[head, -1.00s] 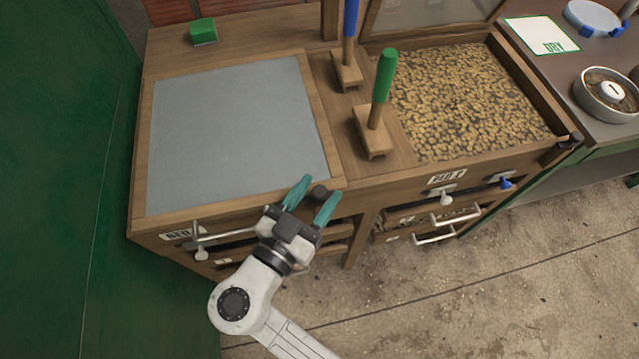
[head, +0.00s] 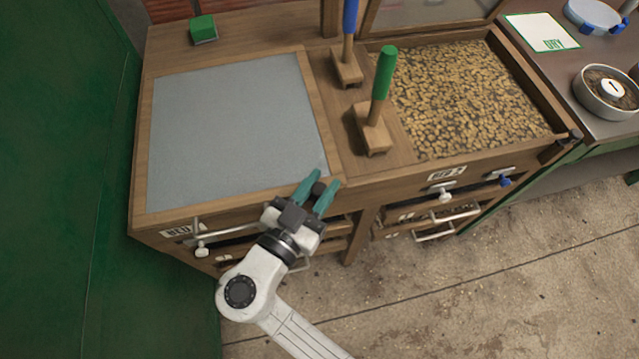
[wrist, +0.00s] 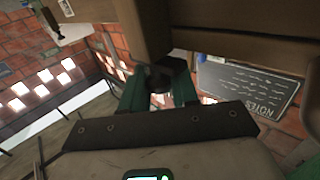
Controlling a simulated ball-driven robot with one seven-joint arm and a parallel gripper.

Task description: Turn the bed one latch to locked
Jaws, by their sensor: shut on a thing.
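The left bed, with a flat grey panel (head: 235,130) in a wooden frame, carries a partly readable label (head: 178,230) on its front. A dark latch knob (head: 318,188) sits at its front right corner. My gripper (head: 321,186) has its teal fingers shut on this knob. In the wrist view the dark knob (wrist: 162,76) shows between the green fingers, against the underside of a wooden edge. The latch's marks and exact turn are too small to tell.
The right bed (head: 547,110) holds brown beans and has its own dark knob (head: 576,135). Wooden tools with a green handle (head: 386,72) and a blue handle (head: 350,18) stand between the beds. A green block (head: 203,28) lies behind. Handles jut from the front.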

